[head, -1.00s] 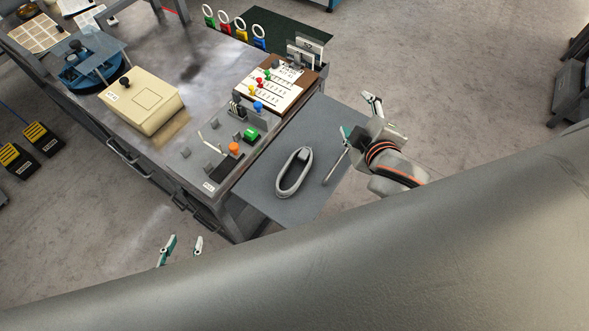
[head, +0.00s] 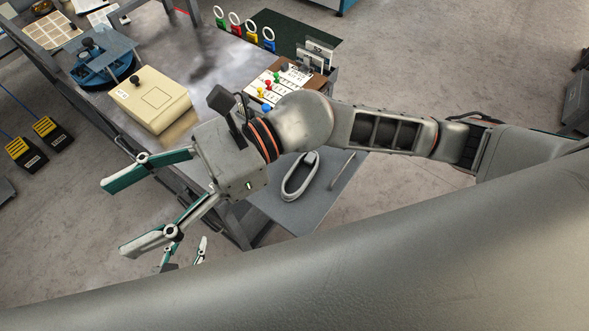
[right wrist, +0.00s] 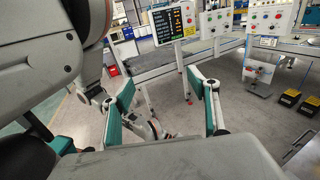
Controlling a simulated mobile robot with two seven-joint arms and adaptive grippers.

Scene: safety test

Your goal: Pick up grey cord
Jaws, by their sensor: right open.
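The grey cord (head: 309,181) lies as a long loop on a flat grey surface (head: 290,222) beside the workbench, partly below my right arm in the head view. My right gripper (head: 112,218) is open and empty, its fingers spread wide and pointing left, well left of the cord. Its fingers also show wide apart in the right wrist view (right wrist: 165,115). My left gripper (head: 183,254) is low in the head view, just behind a right finger; its visible fingertips stand apart with nothing between them. It is away from the cord.
A thin rod (head: 343,168) lies right of the cord. The workbench (head: 190,45) carries a cream box (head: 150,105), a blue device (head: 97,65) and a board with coloured knobs (head: 282,80). Yellow pedals (head: 47,128) stand on the floor at left.

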